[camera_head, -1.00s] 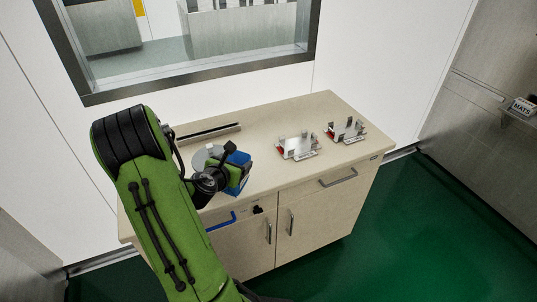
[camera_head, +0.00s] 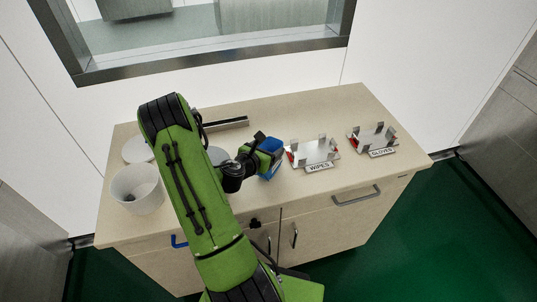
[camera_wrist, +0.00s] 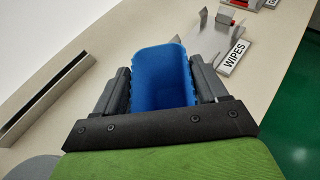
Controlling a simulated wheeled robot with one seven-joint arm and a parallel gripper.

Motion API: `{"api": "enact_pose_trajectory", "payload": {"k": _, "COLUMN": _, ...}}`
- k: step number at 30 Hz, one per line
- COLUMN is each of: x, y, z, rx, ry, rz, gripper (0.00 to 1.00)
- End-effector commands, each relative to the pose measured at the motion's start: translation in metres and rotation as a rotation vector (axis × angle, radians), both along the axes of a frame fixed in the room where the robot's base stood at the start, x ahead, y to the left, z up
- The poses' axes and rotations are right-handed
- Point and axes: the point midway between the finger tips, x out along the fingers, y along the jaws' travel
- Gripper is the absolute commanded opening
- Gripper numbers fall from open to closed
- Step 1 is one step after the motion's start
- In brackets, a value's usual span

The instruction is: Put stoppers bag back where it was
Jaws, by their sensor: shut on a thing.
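My gripper (camera_wrist: 161,80) is shut on a blue bag-like thing (camera_wrist: 163,66), with one finger on each side of it. It looks like an open-topped pouch with a plain blue face; I see no label naming it as the stoppers bag. In the head view the blue bag (camera_head: 270,145) is over the counter, just left of the WIPES holder (camera_head: 318,167). I cannot tell whether its bottom touches the counter. My arm hides part of the counter behind it.
The wooden counter (camera_head: 300,110) has a GLOVES holder (camera_head: 381,153) at right and a metal rail (camera_head: 228,123) at the back. A white bucket (camera_head: 137,190) and a round white disc (camera_head: 137,149) stand at left. Cabinet doors with handles are below; a window is behind.

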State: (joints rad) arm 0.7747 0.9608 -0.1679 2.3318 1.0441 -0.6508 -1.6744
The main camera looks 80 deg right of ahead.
Motion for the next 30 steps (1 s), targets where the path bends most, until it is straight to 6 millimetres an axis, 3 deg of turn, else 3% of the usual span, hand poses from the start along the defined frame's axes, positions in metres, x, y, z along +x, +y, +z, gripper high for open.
{"api": "enact_pose_trajectory", "payload": {"k": 2, "x": 0.000, "y": 0.000, "z": -0.012, "rx": 0.000, "ry": 0.001, "rz": 0.002, "gripper": 0.28}}
{"api": "enact_pose_trajectory", "payload": {"k": 12, "x": 0.000, "y": 0.000, "z": -0.014, "rx": -0.001, "ry": 0.000, "rz": 0.002, "gripper": 0.28}}
{"api": "enact_pose_trajectory", "payload": {"k": 13, "x": 0.000, "y": 0.000, "z": -0.014, "rx": -0.001, "ry": 0.000, "rz": 0.002, "gripper": 0.74}}
{"api": "enact_pose_trajectory", "payload": {"k": 18, "x": 0.000, "y": 0.000, "z": -0.013, "rx": -0.001, "ry": -0.001, "rz": 0.001, "gripper": 0.98}}
{"api": "enact_pose_trajectory", "payload": {"k": 25, "x": 0.000, "y": 0.000, "z": -0.013, "rx": -0.001, "ry": -0.001, "rz": 0.001, "gripper": 0.98}}
{"api": "enact_pose_trajectory", "payload": {"k": 30, "x": 0.007, "y": 0.003, "z": -0.001, "rx": 0.000, "ry": -0.002, "rz": 0.001, "gripper": 0.98}}
